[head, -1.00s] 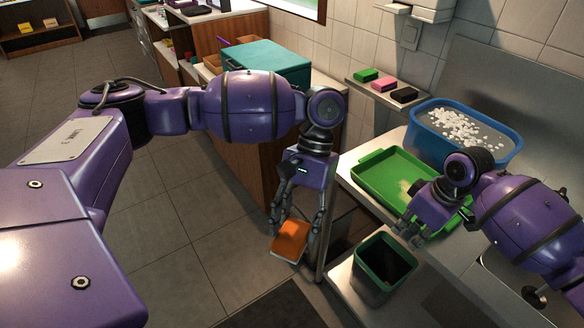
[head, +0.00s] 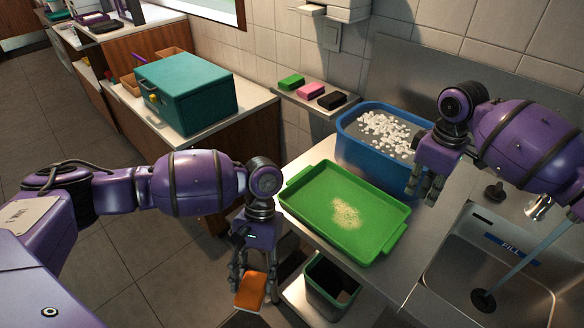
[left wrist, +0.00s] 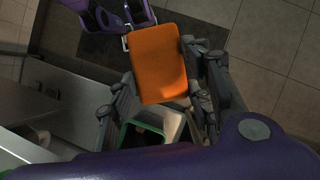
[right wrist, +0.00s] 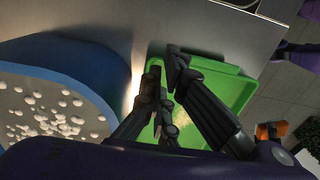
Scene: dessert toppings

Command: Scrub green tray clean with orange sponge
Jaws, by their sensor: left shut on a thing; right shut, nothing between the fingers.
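The green tray (head: 300,196) lies on the steel counter, with a patch of pale crumbs (head: 346,213) on its floor. My left gripper (head: 250,284) is shut on the orange sponge (head: 251,291), held in front of the counter, left of and below the tray. The sponge fills much of the left wrist view (left wrist: 158,62). My right gripper (head: 431,192) is shut and empty, above the counter between the tray's right end and the blue tub. In the right wrist view its fingers (right wrist: 164,85) overlap part of the tray (right wrist: 235,88).
The blue tub (head: 350,152) holds water with white bits behind the tray. A dark green bin (head: 318,290) stands below the tray's front edge. Green (head: 291,82), pink (head: 310,90) and black (head: 331,101) sponges lie on a wall shelf. A sink (head: 520,262) is at right.

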